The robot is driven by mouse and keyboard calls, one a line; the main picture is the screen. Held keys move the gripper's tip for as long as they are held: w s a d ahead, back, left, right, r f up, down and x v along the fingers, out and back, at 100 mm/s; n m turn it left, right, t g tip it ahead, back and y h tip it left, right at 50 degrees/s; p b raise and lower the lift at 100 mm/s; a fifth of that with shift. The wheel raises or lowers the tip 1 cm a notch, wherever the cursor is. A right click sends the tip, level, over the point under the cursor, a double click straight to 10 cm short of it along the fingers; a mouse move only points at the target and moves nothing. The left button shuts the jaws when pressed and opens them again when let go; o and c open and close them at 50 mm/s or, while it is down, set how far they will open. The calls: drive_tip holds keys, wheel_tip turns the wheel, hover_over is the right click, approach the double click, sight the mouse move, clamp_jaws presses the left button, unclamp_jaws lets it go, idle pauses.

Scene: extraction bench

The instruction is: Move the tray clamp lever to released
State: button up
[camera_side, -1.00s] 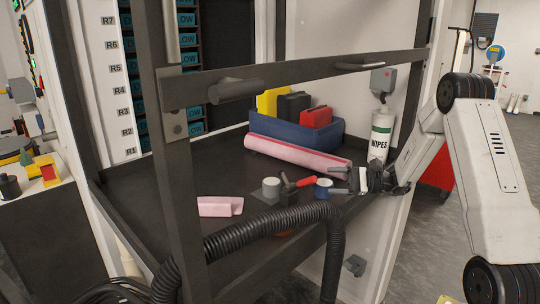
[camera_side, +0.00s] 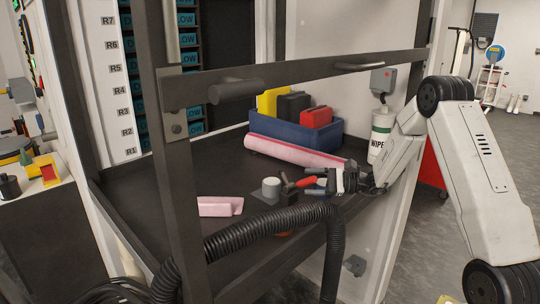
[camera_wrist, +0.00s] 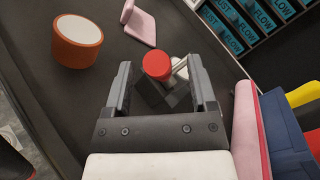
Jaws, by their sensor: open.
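The tray clamp lever has a red handle (camera_side: 307,182) and stands on a dark clamp base (camera_side: 288,193) on the black tray (camera_side: 180,176). In the side view the handle points to the right, toward my gripper (camera_side: 318,182). In the wrist view the handle's round red end (camera_wrist: 157,65) lies between the two fingertips of my gripper (camera_wrist: 160,80), near their tips. My gripper is open, with a finger on each side of the red end and gaps visible. The base is partly hidden behind the handle in the wrist view.
A roll of tape with an orange side (camera_wrist: 78,42) and a pink folded piece (camera_side: 220,206) lie nearby. A pink roll (camera_side: 292,152) and a blue bin (camera_side: 297,130) stand behind. A dark frame bar (camera_side: 300,72) crosses above; a black corrugated hose (camera_side: 270,222) runs in front.

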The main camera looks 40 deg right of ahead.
drive_tip(key=shift+x, duration=0.85)
clamp_jaws()
idle(0.9)
